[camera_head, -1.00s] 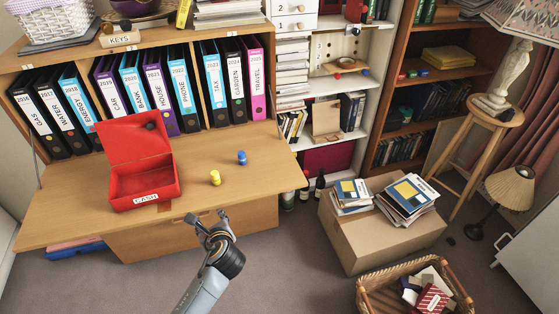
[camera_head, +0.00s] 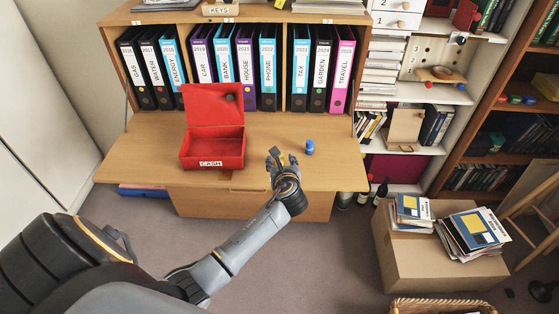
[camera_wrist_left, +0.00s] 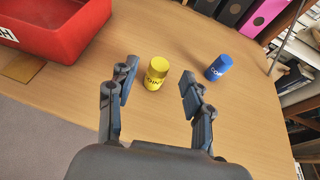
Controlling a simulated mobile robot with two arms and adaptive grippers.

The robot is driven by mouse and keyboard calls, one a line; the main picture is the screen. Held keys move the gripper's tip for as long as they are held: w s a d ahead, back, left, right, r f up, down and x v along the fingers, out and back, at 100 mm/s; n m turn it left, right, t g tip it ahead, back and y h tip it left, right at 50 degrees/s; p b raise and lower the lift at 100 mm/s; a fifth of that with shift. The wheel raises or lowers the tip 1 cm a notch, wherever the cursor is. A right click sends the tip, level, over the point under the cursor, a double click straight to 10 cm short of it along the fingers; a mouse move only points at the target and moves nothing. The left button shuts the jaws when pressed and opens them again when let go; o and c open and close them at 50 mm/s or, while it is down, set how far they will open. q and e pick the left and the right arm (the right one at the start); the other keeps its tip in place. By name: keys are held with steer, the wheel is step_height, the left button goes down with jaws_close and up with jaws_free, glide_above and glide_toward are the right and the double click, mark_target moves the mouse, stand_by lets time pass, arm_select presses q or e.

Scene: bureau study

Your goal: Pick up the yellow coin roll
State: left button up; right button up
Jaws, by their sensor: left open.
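The yellow coin roll (camera_wrist_left: 157,73) stands upright on the wooden desk leaf. In the left wrist view it sits between and slightly beyond the fingertips of my left gripper (camera_wrist_left: 158,84), with gaps on both sides. In the head view my left gripper (camera_head: 280,160) reaches over the desk leaf, open, and mostly hides the yellow roll; only a bit of yellow shows beside the fingers. A blue coin roll (camera_head: 309,147) stands to the right; it also shows in the left wrist view (camera_wrist_left: 218,68). My right gripper is not in view.
An open red cash box (camera_head: 213,150) stands on the desk leaf (camera_head: 145,160), left of the gripper. A row of binders (camera_head: 238,70) stands behind. A cardboard box (camera_head: 440,262) with books is on the floor at right.

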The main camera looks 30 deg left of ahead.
arm_select(q)
steer(key=x, duration=0.4)
steer(key=shift+f, duration=0.15)
jaws_close()
